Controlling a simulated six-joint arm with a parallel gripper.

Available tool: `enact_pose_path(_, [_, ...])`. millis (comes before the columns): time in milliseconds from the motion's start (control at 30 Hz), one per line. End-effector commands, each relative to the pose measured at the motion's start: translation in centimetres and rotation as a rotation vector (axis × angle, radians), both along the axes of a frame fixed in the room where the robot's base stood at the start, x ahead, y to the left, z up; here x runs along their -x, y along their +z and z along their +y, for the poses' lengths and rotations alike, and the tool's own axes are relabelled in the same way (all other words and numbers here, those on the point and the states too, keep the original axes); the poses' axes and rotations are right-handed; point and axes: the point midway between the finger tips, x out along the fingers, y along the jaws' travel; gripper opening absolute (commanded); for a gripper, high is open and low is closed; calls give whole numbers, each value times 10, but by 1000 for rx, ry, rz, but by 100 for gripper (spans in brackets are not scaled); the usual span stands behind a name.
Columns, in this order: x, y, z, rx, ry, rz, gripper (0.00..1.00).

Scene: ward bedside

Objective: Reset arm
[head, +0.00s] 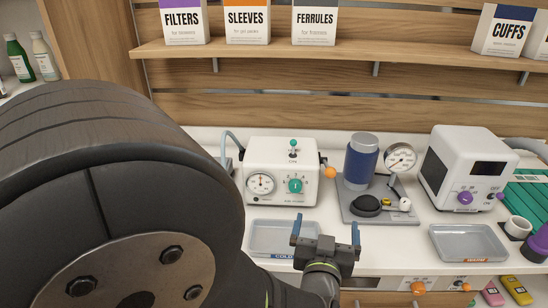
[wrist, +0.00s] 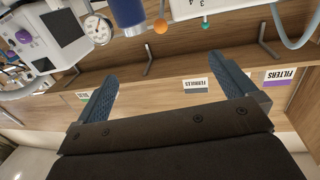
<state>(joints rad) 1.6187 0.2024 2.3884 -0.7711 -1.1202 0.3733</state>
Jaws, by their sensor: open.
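My gripper (head: 326,232) is in the lower middle of the head view, in front of the counter and close to a grey tray (head: 262,240) with a blue "COLD" label. Its two blue fingers stand apart with nothing between them. In the wrist view my gripper (wrist: 168,90) also shows open and empty, with the shelf and devices beyond it. My dark arm covers much of the left of the head view and hides what lies behind it.
A white gauge box (head: 281,190), a blue cylinder (head: 361,160) on a grey base and a white device with purple knob (head: 465,170) stand on the counter. Another grey tray (head: 469,243) lies at right. A shelf (head: 340,48) holds labelled boxes above.

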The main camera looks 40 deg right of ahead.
Motion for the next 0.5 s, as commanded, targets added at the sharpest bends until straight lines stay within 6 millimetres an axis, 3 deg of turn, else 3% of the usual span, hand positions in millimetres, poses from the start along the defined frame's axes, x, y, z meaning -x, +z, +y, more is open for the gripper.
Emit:
enact_pose_path(167, [-12,0,-14,1,5,-4,100])
enact_pose_path(500, [-48,-3,-64,1,4,-2,100])
